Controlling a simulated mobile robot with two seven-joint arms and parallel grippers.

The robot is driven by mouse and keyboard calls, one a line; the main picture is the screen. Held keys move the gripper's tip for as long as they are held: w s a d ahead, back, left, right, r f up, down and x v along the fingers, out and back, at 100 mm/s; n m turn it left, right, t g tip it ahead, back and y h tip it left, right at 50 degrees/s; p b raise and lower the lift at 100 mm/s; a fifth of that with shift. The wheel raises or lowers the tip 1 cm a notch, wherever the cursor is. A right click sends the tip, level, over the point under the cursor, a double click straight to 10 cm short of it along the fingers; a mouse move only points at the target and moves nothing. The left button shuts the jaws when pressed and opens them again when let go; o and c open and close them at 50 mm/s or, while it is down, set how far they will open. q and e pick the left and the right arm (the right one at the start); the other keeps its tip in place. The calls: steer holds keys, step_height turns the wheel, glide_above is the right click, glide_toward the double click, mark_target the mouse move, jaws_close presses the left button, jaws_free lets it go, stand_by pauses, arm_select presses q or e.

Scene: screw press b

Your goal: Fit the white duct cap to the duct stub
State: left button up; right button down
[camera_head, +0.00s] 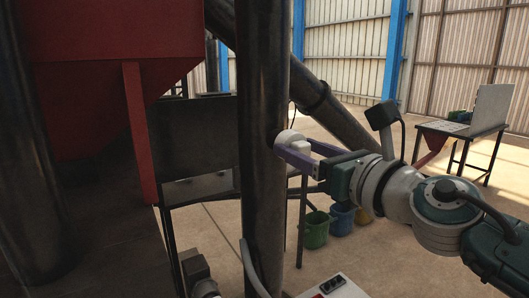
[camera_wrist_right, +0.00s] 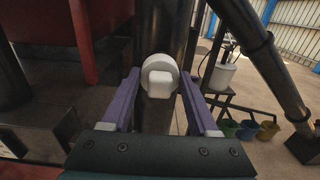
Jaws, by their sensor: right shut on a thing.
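The white duct cap (camera_head: 289,136) is a round disc with a squarish knob facing my wrist. It shows clearly in the right wrist view (camera_wrist_right: 160,78). My right gripper (camera_head: 294,144) has its purple fingers on either side of the cap and is shut on it. The cap is in front of the dark vertical duct (camera_head: 264,90), right at its side in the head view. The duct stub is hidden behind the cap, and I cannot tell whether cap and stub touch. My left gripper is not recognisable in either view.
A red hopper (camera_head: 110,40) and a dark metal frame stand to the left. A slanted dark pipe (camera_head: 330,105) runs behind the duct. Coloured buckets (camera_head: 316,230) stand on the floor behind. A table with a laptop-like panel (camera_head: 490,105) is far right.

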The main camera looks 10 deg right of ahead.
steer(key=shift+w+a, duration=0.15)
steer(key=shift+w, duration=0.2)
stand_by(0.4)
steer(key=shift+c, duration=0.4)
jaws_free()
steer(key=shift+s, duration=0.2)
steer(key=p+v, duration=0.1)
steer(key=v, duration=0.8)
steer(key=shift+s+p, duration=0.2)
steer(key=shift+p, duration=0.1)
